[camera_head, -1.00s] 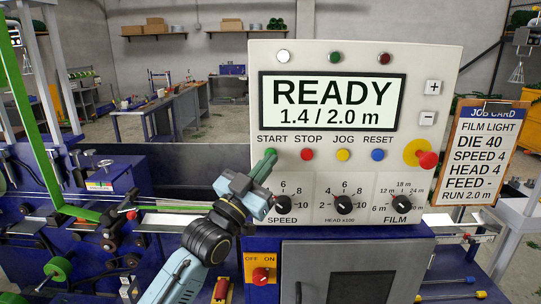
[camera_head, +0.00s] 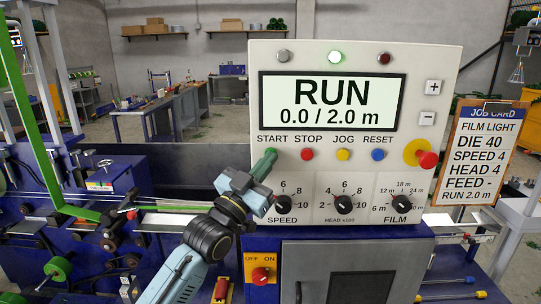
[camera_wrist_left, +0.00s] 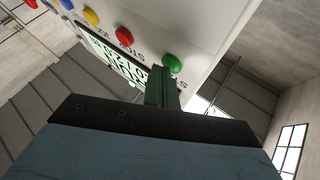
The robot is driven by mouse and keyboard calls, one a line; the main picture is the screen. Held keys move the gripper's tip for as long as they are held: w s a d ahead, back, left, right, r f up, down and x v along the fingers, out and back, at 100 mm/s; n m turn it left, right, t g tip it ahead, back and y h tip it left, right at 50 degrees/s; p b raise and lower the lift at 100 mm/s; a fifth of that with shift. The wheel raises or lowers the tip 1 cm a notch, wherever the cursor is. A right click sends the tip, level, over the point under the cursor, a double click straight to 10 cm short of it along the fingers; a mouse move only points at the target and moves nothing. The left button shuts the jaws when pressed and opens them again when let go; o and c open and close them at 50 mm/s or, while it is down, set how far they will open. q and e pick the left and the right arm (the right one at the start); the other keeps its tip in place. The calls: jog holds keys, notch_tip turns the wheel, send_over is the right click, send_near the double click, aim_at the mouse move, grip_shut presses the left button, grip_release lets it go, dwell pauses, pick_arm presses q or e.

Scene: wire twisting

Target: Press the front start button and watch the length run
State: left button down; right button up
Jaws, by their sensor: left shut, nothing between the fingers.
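The control panel (camera_head: 440,80) stands upright in the head view. Its screen (camera_head: 331,101) reads RUN, 0.0 / 2.0 m. The green start button (camera_head: 271,152) sits under the START label, partly hidden by my gripper; it also shows in the left wrist view (camera_wrist_left: 173,64). My left gripper (camera_head: 265,164) is shut and empty, its dark green fingers (camera_wrist_left: 161,88) pointing at the panel right by the start button. I cannot tell whether the tips touch it. My right gripper is not in view.
Red stop (camera_head: 307,154), yellow jog (camera_head: 343,154) and blue reset (camera_head: 377,154) buttons sit right of start. The speed knob (camera_head: 281,204) is just below my gripper. A red emergency knob (camera_head: 427,160) and job card (camera_head: 484,150) are further right. Green film (camera_head: 22,90) runs at left.

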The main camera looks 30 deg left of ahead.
pick_arm(q)
jog(key=shift+s, duration=0.1)
jog(key=shift+s+d+p, duration=0.4)
jog(key=shift+s+d, duration=0.05)
jog(key=shift+s, duration=0.15)
jog(key=shift+s+d+p, duration=0.25)
jog(key=shift+s+d, duration=0.2)
jog(key=shift+s, duration=0.25)
jog(key=shift+s+d+p, duration=0.3)
jog(key=shift+s+d, duration=0.1)
jog(key=shift+s, duration=0.35)
jog(key=shift+s+d+p, duration=0.25)
jog(key=shift+s+d, duration=0.2)
jog(key=shift+s, duration=0.25)
